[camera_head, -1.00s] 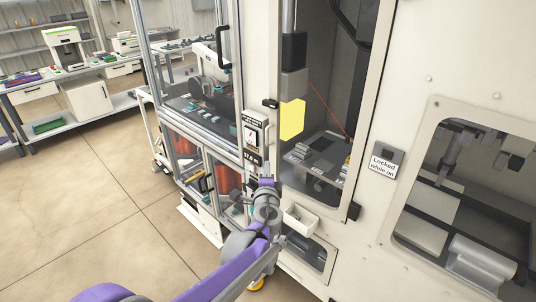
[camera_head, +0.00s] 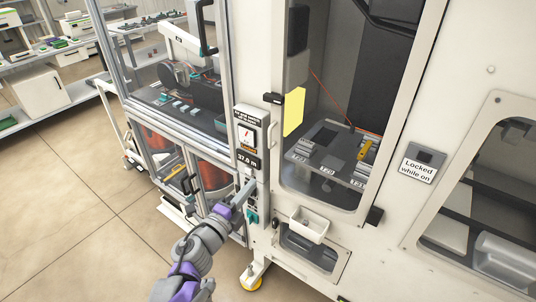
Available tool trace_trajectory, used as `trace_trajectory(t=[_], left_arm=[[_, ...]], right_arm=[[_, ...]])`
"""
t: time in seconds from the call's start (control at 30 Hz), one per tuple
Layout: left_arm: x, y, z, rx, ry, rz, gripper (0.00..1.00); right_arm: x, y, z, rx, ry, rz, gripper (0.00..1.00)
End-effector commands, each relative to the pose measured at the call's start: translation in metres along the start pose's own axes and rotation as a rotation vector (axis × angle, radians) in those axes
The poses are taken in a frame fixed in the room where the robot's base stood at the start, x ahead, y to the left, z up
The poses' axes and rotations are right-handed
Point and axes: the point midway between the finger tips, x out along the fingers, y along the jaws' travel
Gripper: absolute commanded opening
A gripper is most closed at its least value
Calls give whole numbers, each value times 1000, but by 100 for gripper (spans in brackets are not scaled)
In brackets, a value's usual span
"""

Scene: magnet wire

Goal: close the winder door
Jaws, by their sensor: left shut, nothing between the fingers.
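The cream machine's tall central window panel (camera_head: 405,110) has a rounded frame, a black latch (camera_head: 273,98) on its left edge and a black block at its lower right. It looks flush with the body. A framed glass door (camera_head: 165,85) with a black vertical handle (camera_head: 206,27) stands to the left. I cannot tell for certain which is the winder door. My left gripper (camera_head: 246,191) is shut and empty, its fingers pointing up and right in front of the panel below the gauge. Whether it touches the machine is unclear. My right gripper is out of view.
The gauge box (camera_head: 250,135) with a "37.0 m" display is just above my left gripper. A small white tray (camera_head: 308,225) juts out to the right. Lower glass cabinet doors (camera_head: 160,155) are to the left. Tiled floor (camera_head: 75,220) is free at the left.

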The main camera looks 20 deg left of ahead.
Motion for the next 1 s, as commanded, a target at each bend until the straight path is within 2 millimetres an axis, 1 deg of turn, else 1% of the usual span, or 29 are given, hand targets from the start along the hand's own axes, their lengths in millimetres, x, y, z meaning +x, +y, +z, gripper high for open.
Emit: trace_trajectory(t=[0.17, 0.4, 0.6, 0.7, 0.8, 1.0], left_arm=[[23, -1, -1, -1, 4, -1, 0], [75, -2, -1, -1, 3, -1, 0], [113, -2, 0, 0, 1, -1, 0], [126, -2, 0, 0, 1, -1, 0], [134, -2, 0, 0, 1, -1, 0], [138, 0, 0, 0, 0, 0, 0]], right_arm=[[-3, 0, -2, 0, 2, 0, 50], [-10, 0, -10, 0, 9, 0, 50], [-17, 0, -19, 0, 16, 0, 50], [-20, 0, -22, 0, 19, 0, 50], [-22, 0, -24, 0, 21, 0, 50], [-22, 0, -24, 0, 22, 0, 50]])
